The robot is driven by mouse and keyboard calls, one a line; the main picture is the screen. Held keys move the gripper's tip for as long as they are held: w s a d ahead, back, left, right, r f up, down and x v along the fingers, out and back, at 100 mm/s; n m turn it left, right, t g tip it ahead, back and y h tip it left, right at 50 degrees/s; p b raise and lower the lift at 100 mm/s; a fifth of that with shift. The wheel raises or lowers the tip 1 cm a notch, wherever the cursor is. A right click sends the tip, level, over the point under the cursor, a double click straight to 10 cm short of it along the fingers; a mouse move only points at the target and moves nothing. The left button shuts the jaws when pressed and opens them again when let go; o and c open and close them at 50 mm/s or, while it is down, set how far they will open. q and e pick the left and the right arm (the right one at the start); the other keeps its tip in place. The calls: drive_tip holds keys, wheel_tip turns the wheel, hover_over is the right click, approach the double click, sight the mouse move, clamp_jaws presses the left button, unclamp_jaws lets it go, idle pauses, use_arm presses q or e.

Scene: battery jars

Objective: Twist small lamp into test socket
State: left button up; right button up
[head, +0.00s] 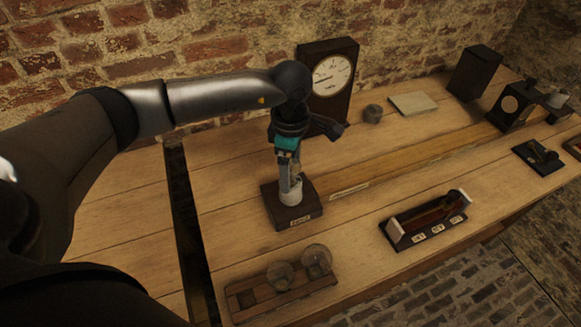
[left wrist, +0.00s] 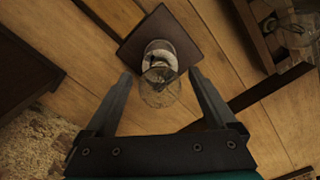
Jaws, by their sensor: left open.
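The test socket is a dark square wooden base (head: 286,215) with a pale round holder (head: 291,193) and a small label on its front. The small lamp, a clear glass bulb (left wrist: 160,90), is at the pale holder in the left wrist view (left wrist: 160,54). I cannot tell how deep it sits. My left gripper (head: 293,178) points down over the socket. In the left wrist view its fingers (left wrist: 160,76) are apart, one on each side of the bulb, with gaps showing. The gripper partly hides the bulb in the head view. My right gripper is not in view.
A wooden rack (head: 300,292) with two larger glass bulbs and an empty square place stands in front. A labelled dark tray (head: 428,222) lies to the right. A dial clock (head: 331,77) stands behind, near the wall.

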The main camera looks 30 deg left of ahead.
use_arm(q)
wheel_tip(320, 180, up, 15)
drive_tip(key=shift+p, duration=0.35)
drive_tip(key=shift+s, duration=0.1)
